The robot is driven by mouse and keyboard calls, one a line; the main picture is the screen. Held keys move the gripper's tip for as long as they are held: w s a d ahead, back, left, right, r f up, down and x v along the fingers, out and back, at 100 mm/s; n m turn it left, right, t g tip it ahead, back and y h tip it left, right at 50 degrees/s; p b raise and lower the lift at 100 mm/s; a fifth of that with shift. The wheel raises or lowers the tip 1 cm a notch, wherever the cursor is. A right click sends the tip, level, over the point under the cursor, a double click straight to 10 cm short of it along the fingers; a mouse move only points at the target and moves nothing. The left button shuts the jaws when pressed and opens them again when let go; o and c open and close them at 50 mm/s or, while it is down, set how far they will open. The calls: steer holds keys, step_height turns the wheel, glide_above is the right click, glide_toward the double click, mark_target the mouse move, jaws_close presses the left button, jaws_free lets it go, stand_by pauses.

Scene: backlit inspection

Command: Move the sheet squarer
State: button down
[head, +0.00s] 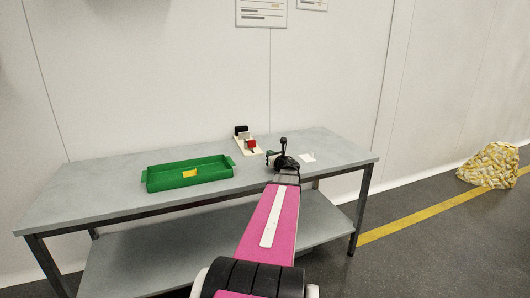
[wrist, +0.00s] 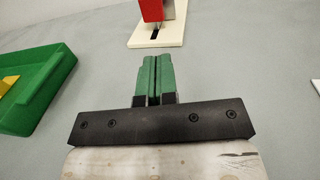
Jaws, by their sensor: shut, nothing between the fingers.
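A small white sheet (head: 307,157) lies flat on the grey table (head: 100,190), right of my gripper in the head view. Only a sliver of a white thing, seemingly this sheet, shows at the right edge of the wrist view (wrist: 317,85). My gripper (wrist: 153,62) is shut and empty, its two green fingers together over bare tabletop. In the head view my gripper (head: 269,158) is small and partly hidden by my own wrist, left of the sheet and apart from it.
A green tray (head: 160,184) with a yellow label stands on the left. A white board (wrist: 169,38) with a red block (wrist: 152,10) lies ahead of my fingers; a black piece (head: 241,130) stands at its back. A yellow-patterned heap (head: 489,166) lies on the floor at right.

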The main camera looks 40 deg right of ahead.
steer(key=s, duration=0.3)
steer(key=s+a, duration=0.1)
steer(key=s, duration=0.6)
steer(key=shift+s+a, duration=0.1)
steer(key=shift+a, duration=0.2)
